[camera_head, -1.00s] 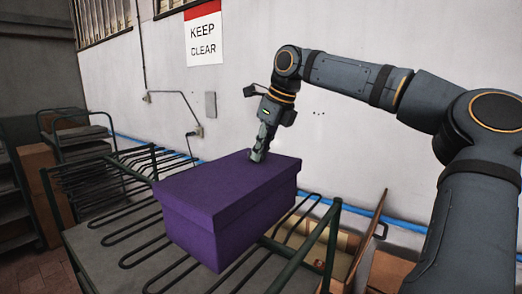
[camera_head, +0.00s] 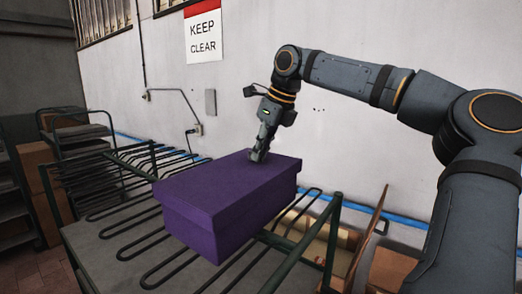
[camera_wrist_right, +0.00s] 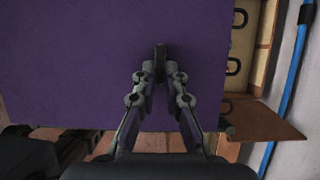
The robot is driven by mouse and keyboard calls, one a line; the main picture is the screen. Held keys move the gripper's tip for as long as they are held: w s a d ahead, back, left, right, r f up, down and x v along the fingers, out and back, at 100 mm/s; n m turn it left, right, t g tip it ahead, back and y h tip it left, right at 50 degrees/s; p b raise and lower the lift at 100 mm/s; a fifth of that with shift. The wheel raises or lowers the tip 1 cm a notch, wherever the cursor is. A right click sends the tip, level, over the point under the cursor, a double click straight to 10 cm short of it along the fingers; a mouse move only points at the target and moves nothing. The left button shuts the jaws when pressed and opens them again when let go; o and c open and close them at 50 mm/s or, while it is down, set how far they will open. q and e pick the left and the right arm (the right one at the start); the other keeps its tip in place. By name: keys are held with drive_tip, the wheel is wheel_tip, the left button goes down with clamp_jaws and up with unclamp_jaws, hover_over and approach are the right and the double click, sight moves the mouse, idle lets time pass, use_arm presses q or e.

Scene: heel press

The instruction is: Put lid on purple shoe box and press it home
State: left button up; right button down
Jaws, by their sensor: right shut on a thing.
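The purple shoe box (camera_head: 238,232) sits on a dark rod rack, its long side facing me. The matching purple lid (camera_head: 215,185) lies over its top, and its rim overlaps the walls. Whether the rim is fully down all round is hard to tell. My right gripper (camera_head: 258,156) points down at the lid's far part, fingertips at its top. In the right wrist view the fingers close together on a narrow dark piece (camera_wrist_right: 160,60) at the lid's surface (camera_wrist_right: 80,65); its exact shape is unclear. My left gripper is not in view.
The rack's bars (camera_head: 130,235) run under and beside the box. A green post (camera_head: 331,240) and cardboard boxes (camera_head: 388,272) stand at the right. The wall with a sign (camera_head: 204,35) is behind. Shelving (camera_head: 75,135) stands at the left.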

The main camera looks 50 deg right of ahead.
drive_tip(key=shift+f+b, duration=0.7)
drive_tip(key=shift+f, duration=0.15)
idle(1.5)
drive_tip(key=c, duration=1.3)
unclamp_jaws()
drive_tip(key=shift+c, duration=0.2)
drive_tip(key=shift+o, duration=0.3)
drive_tip(key=o, duration=0.4)
drive_tip(key=shift+o, duration=0.2)
drive_tip(key=shift+r, duration=0.15)
wheel_tip(320, 180, up, 7)
drive_tip(key=p, duration=0.7)
